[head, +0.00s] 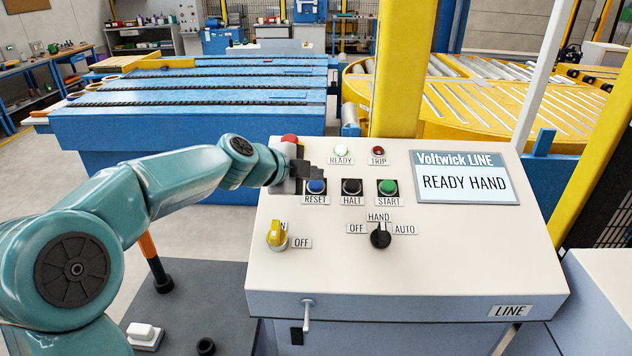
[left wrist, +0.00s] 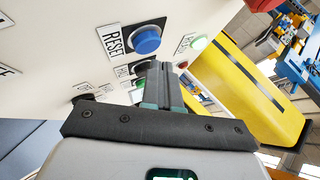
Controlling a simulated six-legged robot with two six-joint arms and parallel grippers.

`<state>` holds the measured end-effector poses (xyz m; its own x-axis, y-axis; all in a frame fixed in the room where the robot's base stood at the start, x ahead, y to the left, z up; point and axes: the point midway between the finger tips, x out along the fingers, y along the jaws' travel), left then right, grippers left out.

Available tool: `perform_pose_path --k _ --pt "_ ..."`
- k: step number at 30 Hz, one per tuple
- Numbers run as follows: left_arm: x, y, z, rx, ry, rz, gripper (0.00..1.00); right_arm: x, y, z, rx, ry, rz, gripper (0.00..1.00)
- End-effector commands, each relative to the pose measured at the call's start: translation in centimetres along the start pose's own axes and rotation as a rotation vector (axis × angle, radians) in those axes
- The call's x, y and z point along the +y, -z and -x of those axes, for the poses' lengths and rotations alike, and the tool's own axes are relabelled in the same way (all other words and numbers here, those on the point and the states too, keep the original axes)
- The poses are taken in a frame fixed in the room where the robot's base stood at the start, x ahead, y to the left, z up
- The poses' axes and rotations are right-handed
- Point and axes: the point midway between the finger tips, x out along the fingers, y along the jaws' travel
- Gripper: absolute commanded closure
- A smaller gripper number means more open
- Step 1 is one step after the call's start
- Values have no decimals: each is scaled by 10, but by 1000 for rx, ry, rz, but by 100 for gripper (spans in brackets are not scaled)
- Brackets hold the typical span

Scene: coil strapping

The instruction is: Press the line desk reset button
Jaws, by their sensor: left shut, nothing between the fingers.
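The line desk (head: 340,274) has a sloped white panel. The blue reset button (head: 316,187) sits above its RESET label, left of the black halt button (head: 352,187) and the green start button (head: 388,188). My left gripper (head: 312,170) is shut and empty, just above and beside the reset button in the head view. In the left wrist view the reset button (left wrist: 147,39) stands clear of the shut fingertips (left wrist: 158,68), which cover part of the halt button. I see no contact with the reset button. My right gripper is not in view.
A red button (head: 290,139) is partly behind my left gripper. A yellow switch (head: 277,234) and a black selector (head: 380,236) sit lower on the panel. The display (head: 464,180) reads READY HAND. The green READY lamp (head: 341,152) is lit. A yellow post (head: 400,70) stands behind.

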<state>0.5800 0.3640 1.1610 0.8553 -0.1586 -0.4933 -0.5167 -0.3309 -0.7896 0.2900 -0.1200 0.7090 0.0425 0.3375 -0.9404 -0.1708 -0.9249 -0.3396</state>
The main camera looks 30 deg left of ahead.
Motion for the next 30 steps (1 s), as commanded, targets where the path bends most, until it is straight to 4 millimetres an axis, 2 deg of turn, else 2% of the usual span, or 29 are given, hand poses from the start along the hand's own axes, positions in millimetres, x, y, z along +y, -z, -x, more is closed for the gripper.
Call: perform_pose_path --k 5,19,30 --pt "-2 2 2 0 1 0 100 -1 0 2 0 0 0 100" --pt "-25 24 33 1 1 0 100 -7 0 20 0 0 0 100" --pt "-25 25 35 0 0 0 100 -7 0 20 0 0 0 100"
